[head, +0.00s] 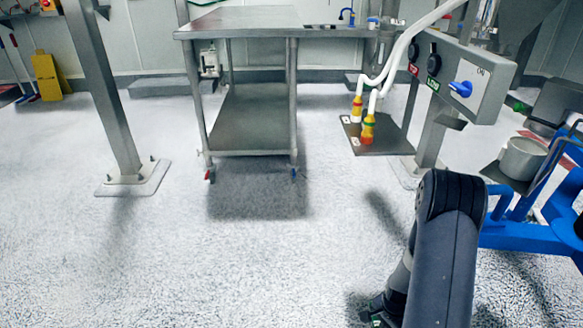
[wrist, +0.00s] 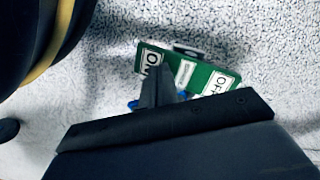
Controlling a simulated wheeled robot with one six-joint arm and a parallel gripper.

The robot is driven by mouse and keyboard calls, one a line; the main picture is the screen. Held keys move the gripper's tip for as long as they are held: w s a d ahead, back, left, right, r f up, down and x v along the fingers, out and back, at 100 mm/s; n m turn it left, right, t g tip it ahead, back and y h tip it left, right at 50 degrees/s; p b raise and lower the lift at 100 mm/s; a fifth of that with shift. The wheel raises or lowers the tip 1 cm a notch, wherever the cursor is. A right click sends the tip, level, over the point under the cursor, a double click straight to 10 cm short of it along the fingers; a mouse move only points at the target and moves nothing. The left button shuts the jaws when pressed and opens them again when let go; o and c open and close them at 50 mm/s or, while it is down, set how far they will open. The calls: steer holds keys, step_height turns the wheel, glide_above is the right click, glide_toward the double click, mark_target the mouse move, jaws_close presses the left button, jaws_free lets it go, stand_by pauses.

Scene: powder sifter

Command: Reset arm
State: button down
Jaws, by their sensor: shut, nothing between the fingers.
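My gripper (wrist: 157,72) shows in the wrist view as dark fingers, closed together with nothing held between them. It points down toward the speckled floor. A green plate (wrist: 223,80) with white ON and OFF labels shows just beyond the fingertips, partly covered by them. Whether they touch it, I cannot tell. Small blue bits show beside the fingers. In the head view my arm reaches down at the lower right, and its far end is mostly hidden behind the arm link.
A steel table (head: 250,20) with a lower shelf stands at the back centre. A grey control box (head: 462,80) with a blue knob is at the right. A blue frame (head: 520,236) and a metal pot (head: 522,158) are near my arm. The floor (head: 240,265) at left and centre is clear.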

steer(key=shift+r, duration=0.1)
steer(key=shift+r, duration=0.1)
step_height(320, 180, up, 7)
steer(key=p, duration=0.5)
step_height(320, 180, down, 8)
steer(key=b, duration=0.5)
step_height(320, 180, up, 10)
steer(key=p, duration=0.7)
